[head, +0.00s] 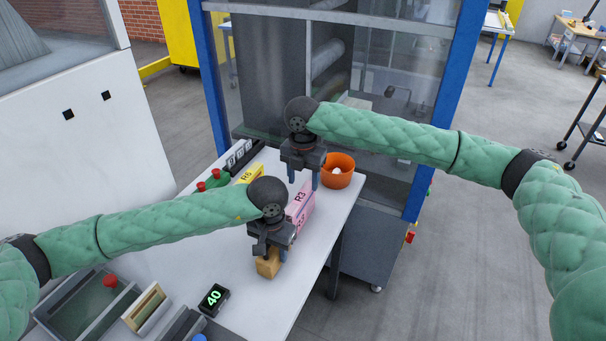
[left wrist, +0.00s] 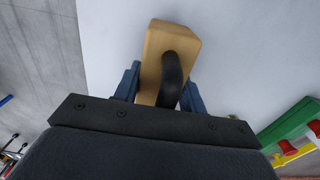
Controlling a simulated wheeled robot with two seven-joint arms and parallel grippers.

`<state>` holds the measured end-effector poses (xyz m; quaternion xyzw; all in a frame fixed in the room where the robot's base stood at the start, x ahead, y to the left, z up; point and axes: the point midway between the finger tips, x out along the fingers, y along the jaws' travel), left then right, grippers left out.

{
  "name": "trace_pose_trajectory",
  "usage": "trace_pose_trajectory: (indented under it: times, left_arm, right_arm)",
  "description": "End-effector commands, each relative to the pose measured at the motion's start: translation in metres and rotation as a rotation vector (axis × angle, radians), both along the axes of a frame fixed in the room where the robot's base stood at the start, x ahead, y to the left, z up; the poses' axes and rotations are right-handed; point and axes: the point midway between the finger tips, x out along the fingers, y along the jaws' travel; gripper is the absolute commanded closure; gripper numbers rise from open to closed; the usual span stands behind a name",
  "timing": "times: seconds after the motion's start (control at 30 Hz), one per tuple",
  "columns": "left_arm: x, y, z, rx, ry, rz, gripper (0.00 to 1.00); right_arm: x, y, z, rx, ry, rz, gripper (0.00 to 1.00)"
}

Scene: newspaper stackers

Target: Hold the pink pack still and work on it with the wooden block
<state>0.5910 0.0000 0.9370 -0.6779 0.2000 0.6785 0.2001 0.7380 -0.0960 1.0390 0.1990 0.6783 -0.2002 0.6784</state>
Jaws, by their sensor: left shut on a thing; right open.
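The pink pack (head: 301,204), marked R3, stands on the white table, partly hidden behind my left gripper and arm. My left gripper (head: 268,250) is shut on the wooden block (head: 268,268), in front of the pack. The left wrist view shows the block (left wrist: 177,30) and its black handle (left wrist: 172,75) between the blue fingers, over the white surface. Whether the block touches the table or the pack, I cannot tell. My right gripper (head: 303,181) is open, fingers pointing down, just above the far end of the pack. I see nothing between its fingers.
An orange bowl (head: 338,171) holding something white stands right of my right gripper. A yellow pack (head: 251,174) and red-knobbed green items (head: 213,180) are at the left. A display reading 40 (head: 213,299) and trays (head: 85,305) are nearer. The table's right front is bare.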

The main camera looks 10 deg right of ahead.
Motion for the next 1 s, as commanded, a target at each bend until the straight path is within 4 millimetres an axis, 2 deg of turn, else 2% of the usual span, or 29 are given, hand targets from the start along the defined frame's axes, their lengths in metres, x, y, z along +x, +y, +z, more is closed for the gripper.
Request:
trace_pose_trajectory:
  times: [0.3,0.6,0.8,1.0]
  left_arm:
    - [0.000,0.000,0.000,0.000,0.000,0.000,0.94]
    - [0.000,0.000,0.000,0.000,0.000,0.000,0.94]
    - [0.000,0.000,0.000,-0.001,-0.001,0.000,0.94]
    - [0.000,0.000,0.000,-0.001,-0.001,0.000,0.94]
  right_arm:
    - [-0.001,0.000,-0.051,0.000,0.002,-0.002,0.47]
    - [0.000,0.000,-0.091,0.001,0.001,-0.003,0.47]
    - [0.000,0.000,-0.103,0.001,0.001,-0.003,0.47]
    - [0.000,0.000,-0.105,0.001,0.000,-0.002,0.47]
